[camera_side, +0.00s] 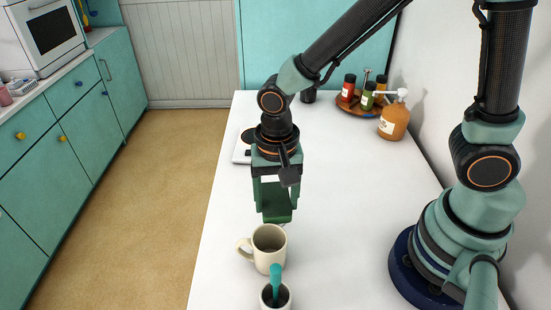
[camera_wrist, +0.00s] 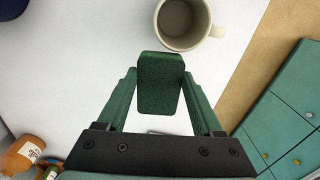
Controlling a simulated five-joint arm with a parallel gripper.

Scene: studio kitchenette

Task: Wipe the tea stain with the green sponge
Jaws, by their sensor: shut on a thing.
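My gripper (camera_side: 275,203) is shut on the green sponge (camera_side: 277,215). In the wrist view the sponge (camera_wrist: 160,85) sits between the two fingers of my gripper (camera_wrist: 160,88). In the side view it hangs over the white counter, just behind the cream mug; I cannot tell whether it touches the surface. No tea stain shows in either view; the sponge and gripper hide part of the counter.
The cream mug (camera_side: 268,250) stands close to the sponge. A small cup (camera_side: 270,298) with a teal handle in it is in front of the mug. A pump bottle (camera_side: 392,120) and a round tray (camera_side: 345,106) of small bottles stand at the back right. The counter (camera_side: 335,190) right of my gripper is clear.

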